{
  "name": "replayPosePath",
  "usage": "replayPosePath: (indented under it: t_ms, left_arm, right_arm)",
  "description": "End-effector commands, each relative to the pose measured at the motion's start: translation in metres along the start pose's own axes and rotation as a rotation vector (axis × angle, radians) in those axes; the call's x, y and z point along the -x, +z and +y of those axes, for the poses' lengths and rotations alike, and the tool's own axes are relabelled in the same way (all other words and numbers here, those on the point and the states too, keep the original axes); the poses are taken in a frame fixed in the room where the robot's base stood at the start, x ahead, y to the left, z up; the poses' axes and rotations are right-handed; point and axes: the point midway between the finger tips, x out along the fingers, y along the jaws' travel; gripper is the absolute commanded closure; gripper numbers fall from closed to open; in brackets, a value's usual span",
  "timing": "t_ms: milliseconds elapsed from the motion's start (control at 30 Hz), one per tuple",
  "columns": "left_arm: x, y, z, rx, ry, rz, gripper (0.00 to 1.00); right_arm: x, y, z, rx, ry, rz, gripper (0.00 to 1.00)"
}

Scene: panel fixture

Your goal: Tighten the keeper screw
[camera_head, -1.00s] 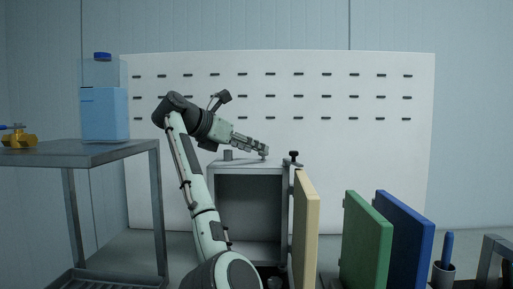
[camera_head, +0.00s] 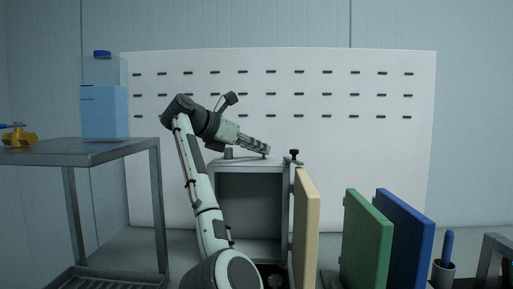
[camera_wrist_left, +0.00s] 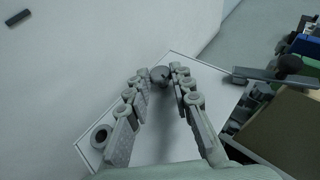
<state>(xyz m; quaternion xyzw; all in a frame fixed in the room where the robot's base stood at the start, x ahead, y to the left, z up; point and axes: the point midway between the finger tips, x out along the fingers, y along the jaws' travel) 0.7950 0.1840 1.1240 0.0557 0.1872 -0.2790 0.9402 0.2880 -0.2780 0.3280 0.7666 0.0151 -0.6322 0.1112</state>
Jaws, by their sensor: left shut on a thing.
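My left gripper (camera_head: 266,151) reaches down from the left to the top of a grey open-fronted cabinet (camera_head: 250,168). In the left wrist view its two fingers (camera_wrist_left: 161,75) close around a small grey round-headed screw (camera_wrist_left: 159,76), which stands on the pale cabinet top (camera_wrist_left: 160,140). I take this to be the keeper screw. In the head view the fingers mostly hide it. A short grey cylinder (camera_head: 228,153) stands on the cabinet top, left of the gripper. My right gripper is not in view.
A black knob (camera_head: 294,155) stands at the cabinet's right corner. A cream panel (camera_head: 306,230), green panel (camera_head: 366,240) and blue panel (camera_head: 405,235) stand to the right. A grey cart (camera_head: 85,152) with a blue container (camera_head: 104,110) is at left. A white pegboard (camera_head: 330,140) stands behind.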

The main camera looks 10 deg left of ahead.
Motion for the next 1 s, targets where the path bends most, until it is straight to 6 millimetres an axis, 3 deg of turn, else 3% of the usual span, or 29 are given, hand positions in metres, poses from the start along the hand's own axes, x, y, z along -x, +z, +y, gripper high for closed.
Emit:
replayPosePath:
  t_ms: [433,933,967,1000]
  left_arm:
    - [-0.0016,0.0011,0.0107,-0.134,-0.325,0.003,1.0]
    - [-0.0017,0.0011,0.0103,-0.156,-0.378,-0.002,1.0]
    - [-0.0017,0.0011,0.0104,-0.156,-0.378,-0.002,0.74]
    - [-0.0017,0.0011,0.0103,-0.156,-0.377,-0.002,0.69]
  right_arm:
    - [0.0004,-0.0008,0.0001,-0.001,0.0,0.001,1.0]
    - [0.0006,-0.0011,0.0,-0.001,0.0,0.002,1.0]
    - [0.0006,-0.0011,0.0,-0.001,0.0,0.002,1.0]
    - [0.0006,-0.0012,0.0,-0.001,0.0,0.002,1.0]
